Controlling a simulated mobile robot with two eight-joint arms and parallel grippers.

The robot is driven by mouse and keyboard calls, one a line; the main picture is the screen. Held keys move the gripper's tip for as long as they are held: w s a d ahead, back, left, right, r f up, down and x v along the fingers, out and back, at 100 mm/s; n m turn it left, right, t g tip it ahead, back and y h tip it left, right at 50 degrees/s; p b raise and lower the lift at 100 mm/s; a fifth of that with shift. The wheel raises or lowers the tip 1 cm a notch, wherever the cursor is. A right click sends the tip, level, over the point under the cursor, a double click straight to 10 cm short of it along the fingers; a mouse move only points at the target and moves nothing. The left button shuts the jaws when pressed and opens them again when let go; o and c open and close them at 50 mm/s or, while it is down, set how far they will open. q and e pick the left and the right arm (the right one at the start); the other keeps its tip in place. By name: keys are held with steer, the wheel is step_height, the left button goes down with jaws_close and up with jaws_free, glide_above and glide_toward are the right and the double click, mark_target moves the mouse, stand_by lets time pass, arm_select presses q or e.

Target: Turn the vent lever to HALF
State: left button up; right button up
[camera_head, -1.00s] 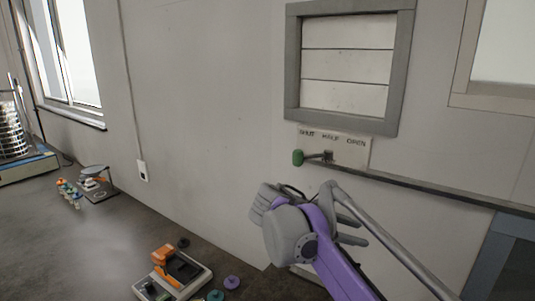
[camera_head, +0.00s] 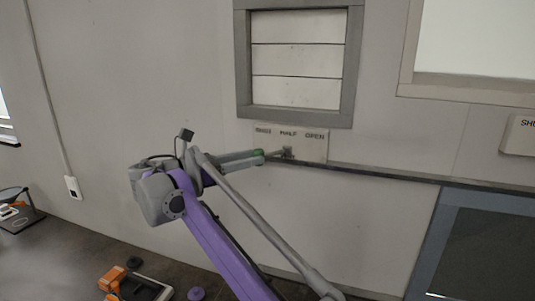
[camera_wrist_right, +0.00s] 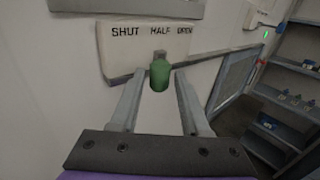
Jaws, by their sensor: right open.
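In the right wrist view the green knob (camera_wrist_right: 160,76) sits between the tips of my open right fingers (camera_wrist_right: 158,84), with a gap showing on each side. My left gripper is not in view.
The louvred vent (camera_head: 297,62) is on the wall above the plate. A dark rail (camera_head: 400,176) runs right from the plate. An orange device (camera_head: 113,280) and a purple disc (camera_head: 196,294) lie below on the bench. In the right wrist view, shelves (camera_wrist_right: 285,100) stand at right.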

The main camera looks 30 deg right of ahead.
mark_target(264, 155)
steer(key=d, duration=0.6)
jaws_close()
stand_by(1.3)
